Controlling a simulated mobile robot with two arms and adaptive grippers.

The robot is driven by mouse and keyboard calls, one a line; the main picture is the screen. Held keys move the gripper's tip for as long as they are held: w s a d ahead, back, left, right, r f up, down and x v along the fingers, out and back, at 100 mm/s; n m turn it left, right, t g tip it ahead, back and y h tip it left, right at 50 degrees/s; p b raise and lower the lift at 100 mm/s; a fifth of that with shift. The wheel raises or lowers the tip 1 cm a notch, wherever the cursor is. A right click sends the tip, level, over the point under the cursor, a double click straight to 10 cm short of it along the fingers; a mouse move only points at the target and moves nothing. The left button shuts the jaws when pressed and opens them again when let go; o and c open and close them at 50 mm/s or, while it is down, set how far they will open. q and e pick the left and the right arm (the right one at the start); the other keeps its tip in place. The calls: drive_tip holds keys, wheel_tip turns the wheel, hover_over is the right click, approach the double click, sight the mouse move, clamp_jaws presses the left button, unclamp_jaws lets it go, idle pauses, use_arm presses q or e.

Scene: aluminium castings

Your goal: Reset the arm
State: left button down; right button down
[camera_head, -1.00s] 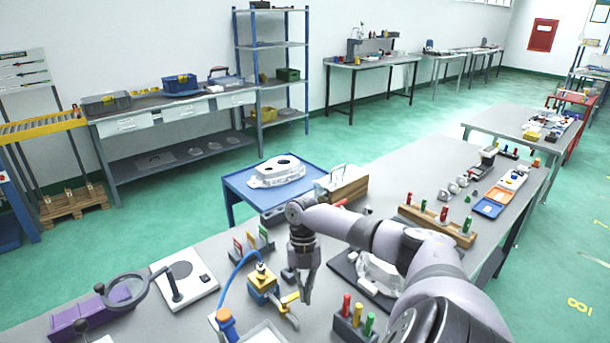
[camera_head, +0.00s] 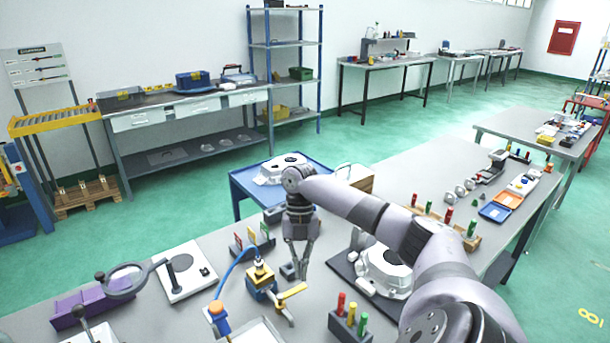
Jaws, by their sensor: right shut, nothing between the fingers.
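My right arm comes in from the lower right and bends over the grey workbench (camera_head: 213,246). My right gripper (camera_head: 301,276) points down above the bench, its fingers together and empty. It is just behind the yellow and blue clamp device (camera_head: 262,281) and left of an aluminium casting (camera_head: 385,270) on a dark plate. The arm partly hides that casting. Another casting (camera_head: 279,166) lies on the blue table behind the bench, partly hidden by the arm. My left gripper is not in view.
A holder with red, yellow and green handles (camera_head: 347,316) stands near the front edge. A magnifier (camera_head: 124,281) and a white plate (camera_head: 186,272) are on the left. A wooden rack of coloured tools (camera_head: 459,236) stands right of the arm.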

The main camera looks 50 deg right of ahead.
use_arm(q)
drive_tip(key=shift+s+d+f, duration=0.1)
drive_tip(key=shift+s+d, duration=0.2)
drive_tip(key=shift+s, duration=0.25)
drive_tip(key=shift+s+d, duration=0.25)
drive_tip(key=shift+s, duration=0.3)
use_arm(e)
drive_tip(key=shift+s+d+r, duration=0.1)
drive_tip(key=shift+d+r, duration=0.05)
drive_tip(key=shift+r, duration=0.2)
